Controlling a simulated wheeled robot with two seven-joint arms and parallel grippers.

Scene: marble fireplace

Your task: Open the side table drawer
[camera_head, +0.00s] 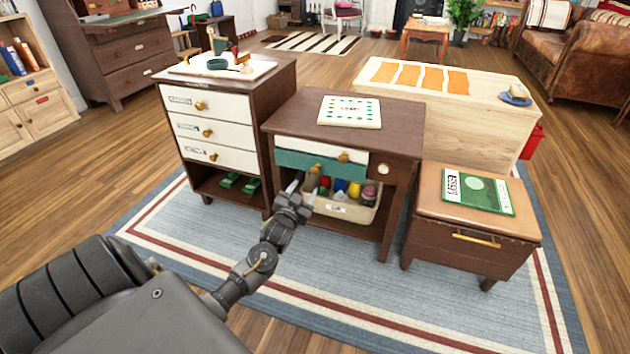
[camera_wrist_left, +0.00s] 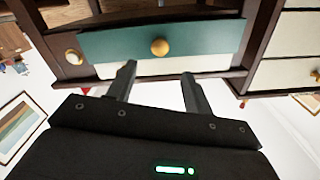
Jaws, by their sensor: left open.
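The dark wood side table (camera_head: 285,121) stands in the middle of the head view. Its front has a white drawer (camera_head: 325,146) with a brass knob (camera_head: 343,157) and, below it, a teal drawer (camera_head: 293,160). The upside-down left wrist view shows the teal drawer (camera_wrist_left: 210,38) with its round brass knob (camera_wrist_left: 160,47). My left gripper (camera_head: 302,185) is open and empty in front of the teal drawer. In the wrist view its fingers (camera_wrist_left: 158,75) point at the drawer, with the knob between them in line but beyond the tips. My right gripper is not in view.
A bin of colourful items (camera_head: 345,211) sits on the shelf below the drawers. A taller white-drawered cabinet (camera_head: 265,90) stands left, a leather-topped box (camera_head: 470,245) right, and a pale wood chest (camera_head: 480,115) behind. The blue rug (camera_head: 350,270) in front is clear.

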